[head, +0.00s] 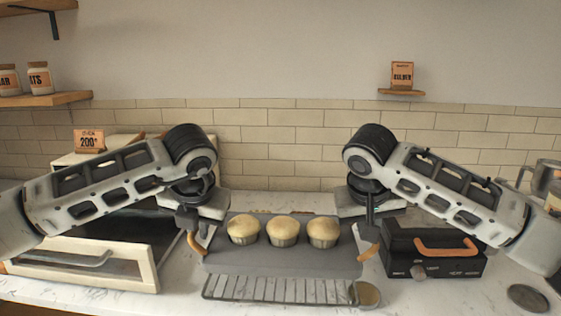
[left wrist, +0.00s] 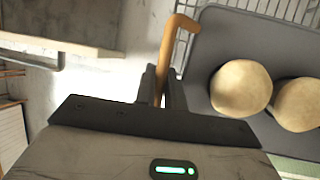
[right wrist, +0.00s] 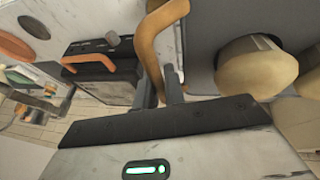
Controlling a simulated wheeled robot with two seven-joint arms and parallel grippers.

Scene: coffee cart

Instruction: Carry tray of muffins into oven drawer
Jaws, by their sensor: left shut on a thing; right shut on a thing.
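A dark grey tray (head: 230,264) with three pale muffins (head: 283,231) in a row is between my arms in the head view. My left gripper (head: 203,228) is shut on the tray's left orange handle (left wrist: 172,50). My right gripper (head: 368,237) is shut on its right orange handle (right wrist: 150,50). The tray looks roughly level above a wire rack; I cannot tell the gap. The oven drawer (head: 85,262) at the left is pulled out, with a grey bar handle on its front. My left arm hides part of the oven (head: 95,154).
A wire rack (head: 275,288) lies on the marble counter under the tray's front. A black appliance with an orange handle (head: 447,246) stands at the right. A tiled wall closes the back.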

